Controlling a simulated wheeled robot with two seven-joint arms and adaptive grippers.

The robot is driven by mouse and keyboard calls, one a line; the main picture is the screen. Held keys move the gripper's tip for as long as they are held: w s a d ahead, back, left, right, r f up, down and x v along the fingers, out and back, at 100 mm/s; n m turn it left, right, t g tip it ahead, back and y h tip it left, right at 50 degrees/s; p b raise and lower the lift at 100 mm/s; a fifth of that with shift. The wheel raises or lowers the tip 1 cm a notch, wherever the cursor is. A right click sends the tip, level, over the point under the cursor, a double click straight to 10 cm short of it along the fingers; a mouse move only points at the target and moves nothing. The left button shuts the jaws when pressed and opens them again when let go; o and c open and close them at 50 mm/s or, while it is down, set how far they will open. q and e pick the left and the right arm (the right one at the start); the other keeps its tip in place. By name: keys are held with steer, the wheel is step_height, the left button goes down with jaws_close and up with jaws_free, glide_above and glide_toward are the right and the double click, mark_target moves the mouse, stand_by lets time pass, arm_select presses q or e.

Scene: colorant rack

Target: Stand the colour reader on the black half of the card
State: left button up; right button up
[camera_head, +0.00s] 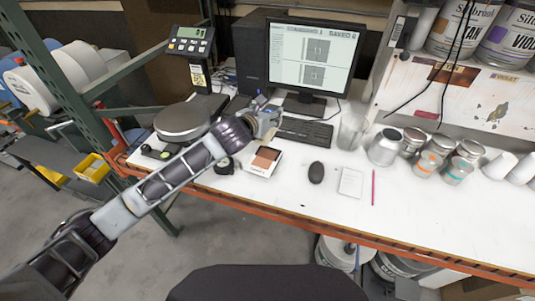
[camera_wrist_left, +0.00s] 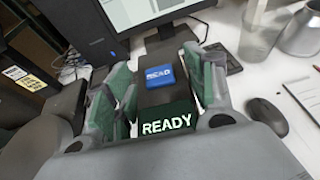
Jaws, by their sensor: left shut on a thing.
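The colour reader (camera_wrist_left: 160,97) is a dark block with a blue READ button and a screen showing READY. My left gripper (camera_wrist_left: 163,78) is shut on it, with green-padded fingers on both sides. In the head view my left gripper (camera_head: 266,119) is above the bench, behind the card and in front of the keyboard; the reader is hard to make out there. The card (camera_head: 263,161) lies flat on the white bench, with a brownish patch, darker at the top, and a white border. The reader's underside is hidden. My right gripper is not in view.
A round scale pan (camera_head: 184,119) is left, a black mouse (camera_head: 316,172) right of the card. A clear cup (camera_head: 350,131) and metal cans (camera_head: 385,147) stand further right.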

mark_target(258, 144)
arm_select(q)
steer(key=shift+w+f, duration=0.1)
steer(key=shift+f, duration=2.95)
steer(key=shift+f, duration=0.1)
steer(key=shift+f+p, duration=0.3)
steer(key=shift+f, duration=1.5)
steer(key=o, duration=1.5)
steer(key=shift+f, duration=0.15)
steer(key=shift+b+v, duration=0.5)
steer(key=shift+v, duration=5.65)
